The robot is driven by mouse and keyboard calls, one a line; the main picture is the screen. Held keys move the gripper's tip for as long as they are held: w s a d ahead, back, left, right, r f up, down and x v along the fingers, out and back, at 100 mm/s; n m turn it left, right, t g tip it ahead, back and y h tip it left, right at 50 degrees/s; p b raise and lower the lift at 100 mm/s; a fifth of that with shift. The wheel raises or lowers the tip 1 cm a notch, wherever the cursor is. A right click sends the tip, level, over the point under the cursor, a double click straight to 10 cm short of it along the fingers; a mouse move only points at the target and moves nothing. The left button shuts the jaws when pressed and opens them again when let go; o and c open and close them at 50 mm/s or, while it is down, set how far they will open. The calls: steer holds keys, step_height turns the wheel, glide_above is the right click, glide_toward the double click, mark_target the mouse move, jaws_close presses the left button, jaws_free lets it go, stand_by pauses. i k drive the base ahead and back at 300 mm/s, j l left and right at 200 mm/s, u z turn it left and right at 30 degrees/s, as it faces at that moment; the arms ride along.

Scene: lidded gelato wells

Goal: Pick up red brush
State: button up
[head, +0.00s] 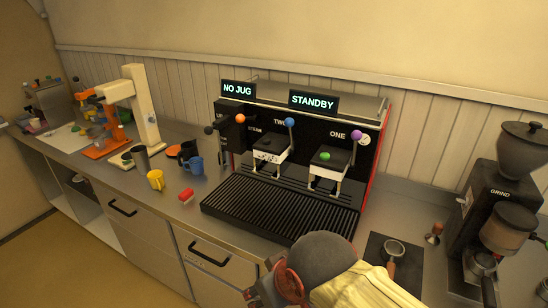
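A small red block-shaped thing with a pale lower edge, which looks like the red brush (186,195), lies on the grey counter near its front edge. My arm shows at the bottom centre, with a grey rounded link and a yellow part, in front of the machine and well to the right of the brush. I cannot make out my gripper's fingers.
The espresso machine (280,208) fills the counter's middle. A grinder (487,195) and a portafilter (393,250) are at right. A cream and orange press (143,105) stands farther left.

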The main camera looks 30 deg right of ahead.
mark_target(187, 195)
steer(key=i+j+z, duration=0.1)
steer(key=i+j, duration=0.15)
steer(key=i+j+z, duration=0.15)
steer(key=i+j, duration=0.15)
steer(key=i+j+z, duration=0.1)
steer(key=i+j, duration=0.25)
steer(key=i+j+z, duration=0.1)
steer(key=i+j, duration=0.25)
steer(key=i+j+z, duration=0.15)
steer(key=i+j, duration=0.15)
steer(key=i+j+z, duration=0.1)
steer(key=i+j, duration=0.15)
steer(key=j, duration=0.2)
steer(key=i+j+z, duration=0.1)
steer(key=i+j, duration=0.15)
steer(key=j, duration=0.2)
steer(key=i+j+z, duration=0.15)
steer(key=j, duration=0.25)
steer(key=i, duration=0.05)
